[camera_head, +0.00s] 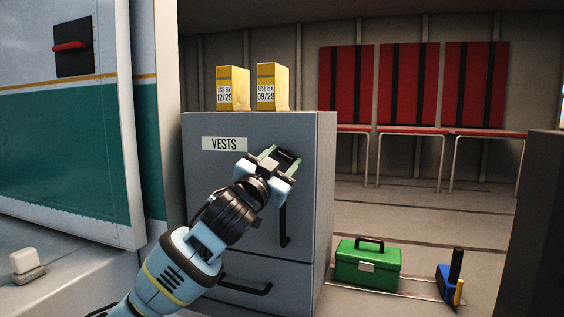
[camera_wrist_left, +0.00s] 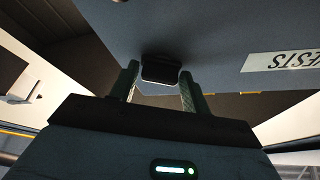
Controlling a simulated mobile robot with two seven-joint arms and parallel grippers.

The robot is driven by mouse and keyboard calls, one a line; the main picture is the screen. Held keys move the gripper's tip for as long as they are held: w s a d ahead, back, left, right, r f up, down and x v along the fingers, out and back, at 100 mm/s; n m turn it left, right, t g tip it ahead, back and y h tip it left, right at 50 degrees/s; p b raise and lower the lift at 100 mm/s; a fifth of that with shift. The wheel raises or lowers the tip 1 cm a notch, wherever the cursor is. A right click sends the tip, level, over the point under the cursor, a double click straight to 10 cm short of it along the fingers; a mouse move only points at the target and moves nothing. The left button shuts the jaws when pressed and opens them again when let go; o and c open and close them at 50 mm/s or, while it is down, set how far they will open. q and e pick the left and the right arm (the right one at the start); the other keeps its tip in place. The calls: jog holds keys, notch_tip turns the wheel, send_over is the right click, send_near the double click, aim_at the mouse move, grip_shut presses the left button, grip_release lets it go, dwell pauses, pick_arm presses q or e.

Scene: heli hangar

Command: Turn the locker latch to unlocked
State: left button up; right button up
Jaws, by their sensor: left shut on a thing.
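The grey locker (camera_head: 210,180) stands in the middle of the head view, with a "VESTS" label (camera_head: 224,144) on its front. My left gripper (camera_head: 279,160) is at the upper right of that front, with its green fingers on either side of the dark latch (camera_head: 288,154). In the left wrist view the dark latch (camera_wrist_left: 160,70) sits between the two fingertips of my left gripper (camera_wrist_left: 160,80), which is shut on it. The gripper hides much of the latch, so I cannot tell how it is turned. My right gripper is not in view.
Below the latch is a vertical black handle (camera_head: 284,226), and lower down a horizontal drawer handle (camera_head: 246,288). Two yellow packs (camera_head: 232,90) stand on the locker. A green toolbox (camera_head: 368,265) is on the floor at right. A white and green panel (camera_head: 70,150) rises close at left.

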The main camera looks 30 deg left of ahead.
pick_arm(q)
jog(key=m+h, duration=0.1)
jog(key=m, duration=0.1)
jog(key=m+g+h, duration=0.1)
jog(key=m, duration=0.2)
jog(key=m+h, duration=0.1)
jog(key=m, duration=0.2)
jog(key=shift+a+r+g, duration=0.2)
jog(key=shift+r+g, duration=0.05)
jog(key=shift+g, duration=0.15)
jog(key=m+g, duration=0.1)
jog(key=m, duration=0.2)
jog(key=m+g+h, duration=0.1)
jog(key=m, duration=0.2)
jog(key=shift+r+m, duration=0.1)
jog(key=shift+m, duration=0.3)
jog(key=o, duration=0.8)
jog(key=shift+o, duration=0.2)
jog(key=shift+s, duration=0.15)
jog(key=s+a, duration=0.1)
jog(key=s, duration=0.6)
jog(key=shift+s, duration=0.25)
